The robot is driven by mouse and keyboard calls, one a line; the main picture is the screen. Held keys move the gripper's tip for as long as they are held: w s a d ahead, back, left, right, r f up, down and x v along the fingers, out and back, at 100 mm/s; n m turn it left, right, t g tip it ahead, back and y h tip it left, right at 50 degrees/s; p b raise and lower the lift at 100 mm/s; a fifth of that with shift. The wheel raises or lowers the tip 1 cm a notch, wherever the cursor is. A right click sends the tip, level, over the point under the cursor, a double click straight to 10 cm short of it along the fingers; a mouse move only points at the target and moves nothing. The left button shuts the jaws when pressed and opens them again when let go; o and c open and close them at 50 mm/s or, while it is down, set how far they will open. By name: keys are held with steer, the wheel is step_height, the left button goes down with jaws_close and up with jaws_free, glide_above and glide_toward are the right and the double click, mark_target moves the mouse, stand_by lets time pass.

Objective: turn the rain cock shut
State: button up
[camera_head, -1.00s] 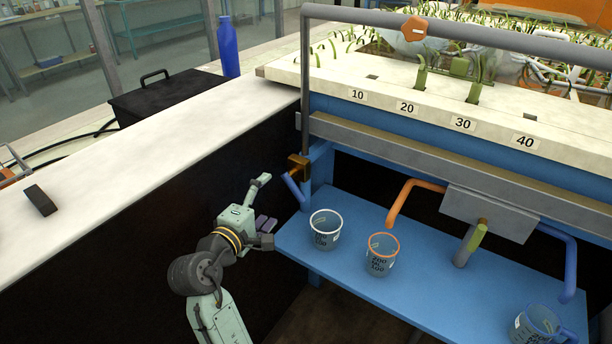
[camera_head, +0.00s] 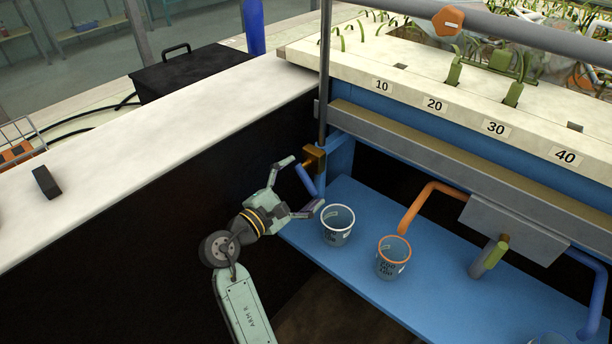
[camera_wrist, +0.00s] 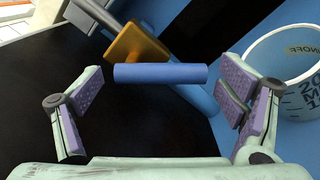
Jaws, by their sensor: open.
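The rain cock is a brass block (camera_head: 314,158) on the upright grey pipe, with a blue lever (camera_head: 305,181) slanting down from it. In the wrist view the brass block (camera_wrist: 138,46) is at the upper left and the blue lever (camera_wrist: 160,73) lies crosswise. My gripper (camera_head: 304,185) is open at the lever, one finger near the brass block and the other lower, near a white-rimmed cup. In the wrist view the lever lies between the spread fingers of my gripper (camera_wrist: 163,88), with a gap at each end; no contact shows.
The white-rimmed cup (camera_head: 338,226) stands on the blue shelf (camera_head: 350,285), close to my lower finger. An orange-rimmed cup (camera_head: 393,257) is beyond it, under an orange pipe (camera_head: 425,200). A white-topped bench (camera_head: 130,165) with a dark side is on the left.

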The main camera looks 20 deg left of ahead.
steer(key=shift+x, duration=0.85)
steer(key=shift+c, duration=0.3)
steer(key=c, duration=1.7)
